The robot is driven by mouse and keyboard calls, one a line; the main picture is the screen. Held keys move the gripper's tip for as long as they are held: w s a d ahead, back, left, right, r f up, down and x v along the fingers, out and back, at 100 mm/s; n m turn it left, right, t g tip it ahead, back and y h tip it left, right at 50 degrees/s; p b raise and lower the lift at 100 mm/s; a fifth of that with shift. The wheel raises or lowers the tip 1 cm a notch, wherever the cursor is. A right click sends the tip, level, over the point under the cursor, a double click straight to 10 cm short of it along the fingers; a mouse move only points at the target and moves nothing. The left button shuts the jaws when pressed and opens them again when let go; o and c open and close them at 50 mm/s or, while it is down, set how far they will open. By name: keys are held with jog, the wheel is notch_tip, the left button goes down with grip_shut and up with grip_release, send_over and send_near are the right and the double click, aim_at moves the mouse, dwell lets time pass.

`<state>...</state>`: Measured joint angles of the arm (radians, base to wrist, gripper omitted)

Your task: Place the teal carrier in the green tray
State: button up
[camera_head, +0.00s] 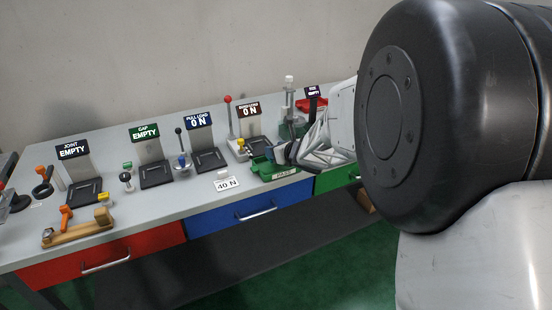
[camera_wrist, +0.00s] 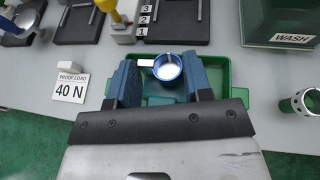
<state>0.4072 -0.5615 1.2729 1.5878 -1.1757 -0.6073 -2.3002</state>
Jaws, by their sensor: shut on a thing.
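My gripper (camera_wrist: 165,82) is shut on the teal carrier (camera_wrist: 165,88), which shows between its two dark blue fingers in the wrist view. A blue round cup with a pale inside (camera_wrist: 167,66) is at the carrier's far side. The green tray (camera_wrist: 236,76) is directly beneath, its rim showing around the fingers. In the head view my gripper (camera_head: 284,152) is over the right part of the green tray (camera_head: 258,167), which has a pale label on its front. The carrier is hidden there. I cannot tell whether it touches the tray floor.
A "40 N" card (camera_head: 227,184) lies left of the tray. A dark green WASH bin (camera_wrist: 282,22) stands at the far right in the wrist view, with a pale green ring (camera_wrist: 298,103) nearer. The bench front between has free room.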

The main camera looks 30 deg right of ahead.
jog(key=shift+f, duration=1.75)
jog(key=shift+f, duration=0.15)
jog(key=o, duration=1)
jog(key=shift+r, duration=0.2)
jog(key=shift+s+d+r, duration=0.1)
jog(key=shift+s+r, duration=0.1)
jog(key=shift+s, duration=0.2)
jog(key=v, duration=1.1)
